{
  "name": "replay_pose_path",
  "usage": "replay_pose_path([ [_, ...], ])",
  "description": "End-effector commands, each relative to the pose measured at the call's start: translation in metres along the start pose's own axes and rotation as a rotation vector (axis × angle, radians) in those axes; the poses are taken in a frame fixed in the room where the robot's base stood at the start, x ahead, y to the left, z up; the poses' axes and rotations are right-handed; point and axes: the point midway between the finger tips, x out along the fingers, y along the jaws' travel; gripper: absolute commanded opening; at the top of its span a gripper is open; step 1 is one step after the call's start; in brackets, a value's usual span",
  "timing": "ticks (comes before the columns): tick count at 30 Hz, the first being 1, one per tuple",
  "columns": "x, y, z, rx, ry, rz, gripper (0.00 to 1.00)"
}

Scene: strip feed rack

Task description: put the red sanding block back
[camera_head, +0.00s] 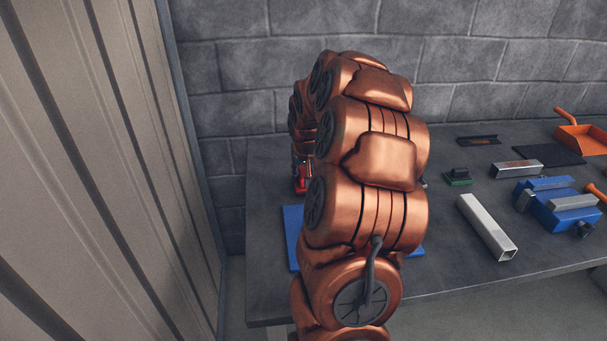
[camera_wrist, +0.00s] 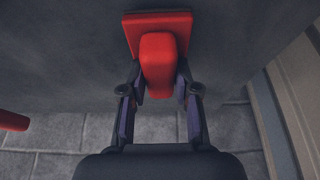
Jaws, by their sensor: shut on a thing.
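The red sanding block (camera_wrist: 132,36) has a flat red base and a raised rounded handle, seen at the top middle of the wrist view. My gripper (camera_wrist: 159,78) is shut on its handle, one finger on each side. In the head view a small bit of red (camera_head: 302,180) shows at the left of my arm, which hides the gripper and most of what is there. I cannot tell whether the block touches the grey table (camera_head: 265,285).
A blue mat (camera_head: 292,222) lies partly behind my arm. To the right are a green block (camera_head: 459,177), metal tubes (camera_head: 487,228), a blue vise (camera_head: 560,207) and an orange dustpan (camera_head: 580,138). A red thing (camera_wrist: 13,121) shows at the wrist view's left edge. A ribbed panel (camera_head: 100,180) stands left.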

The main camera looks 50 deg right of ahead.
Motion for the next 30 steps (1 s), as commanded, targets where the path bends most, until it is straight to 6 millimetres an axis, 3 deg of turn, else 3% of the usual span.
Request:
replay_pose_path([
  [3, 0.0098, 0.0002, 0.0041, 0.001, -0.001, 0.000, 0.03],
  [14, 0.0138, 0.0000, 0.0053, 0.000, 0.002, 0.000, 0.03],
  [15, 0.0132, -0.0001, 0.0050, 0.000, 0.002, 0.000, 0.33],
  [21, 0.0127, -0.0001, 0.0050, 0.000, 0.002, 0.000, 0.54],
  [30, 0.0124, -0.0001, 0.0048, 0.000, 0.002, 0.000, 0.56],
])
